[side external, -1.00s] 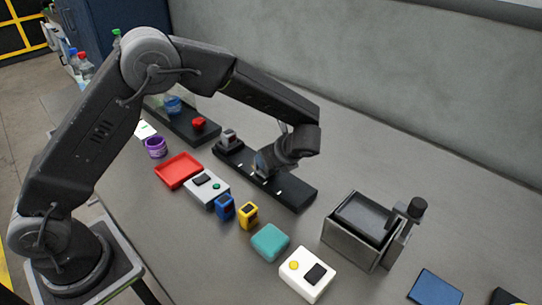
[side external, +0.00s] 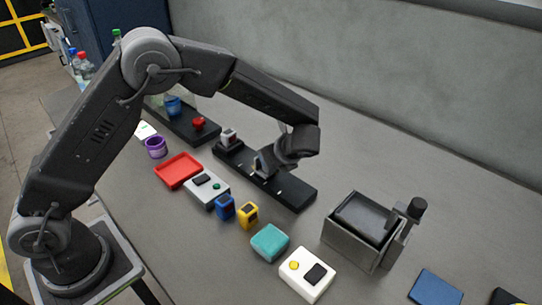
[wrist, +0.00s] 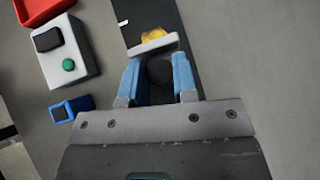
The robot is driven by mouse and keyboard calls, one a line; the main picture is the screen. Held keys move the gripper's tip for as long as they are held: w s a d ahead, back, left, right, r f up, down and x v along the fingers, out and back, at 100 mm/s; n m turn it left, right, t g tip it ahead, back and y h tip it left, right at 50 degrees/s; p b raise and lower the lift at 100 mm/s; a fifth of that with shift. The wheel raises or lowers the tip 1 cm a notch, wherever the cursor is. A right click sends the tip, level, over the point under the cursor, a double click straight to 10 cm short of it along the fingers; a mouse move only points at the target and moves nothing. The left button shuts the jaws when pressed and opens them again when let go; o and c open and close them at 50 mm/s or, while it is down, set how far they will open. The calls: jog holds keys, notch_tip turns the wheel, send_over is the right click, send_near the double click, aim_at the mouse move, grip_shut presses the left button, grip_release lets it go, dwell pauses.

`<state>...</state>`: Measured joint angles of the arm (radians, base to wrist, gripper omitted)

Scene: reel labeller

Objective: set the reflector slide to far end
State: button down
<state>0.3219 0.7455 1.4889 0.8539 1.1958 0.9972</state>
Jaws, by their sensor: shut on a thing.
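The reflector slide shows in the wrist view as a pale plate with a yellow piece (wrist: 153,40) and a dark round knob (wrist: 160,72) on a black rail (wrist: 138,12). My gripper (wrist: 158,78) has its blue fingers on either side of the knob and is shut on it. In the side view my gripper (side external: 264,164) is down at the middle of the black rail (side external: 298,196); the slide is mostly hidden by it there. A small grey block (side external: 229,138) stands at the rail's left end. White marks show along the rail.
A grey device with a green button (side external: 206,187), a red tray (side external: 178,170), a blue block (side external: 225,207), a yellow block (side external: 248,215) and a teal block (side external: 269,242) lie in front of the rail. A metal box (side external: 352,243) stands to the right. The rail's right part is clear.

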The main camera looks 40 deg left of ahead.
jog(key=shift+d, duration=0.1)
jog(key=d, duration=1)
jog(key=shift+d, duration=0.2)
jog(key=c, duration=0.9)
grip_release()
jog(key=v, duration=1.4)
jog(key=shift+a, duration=0.1)
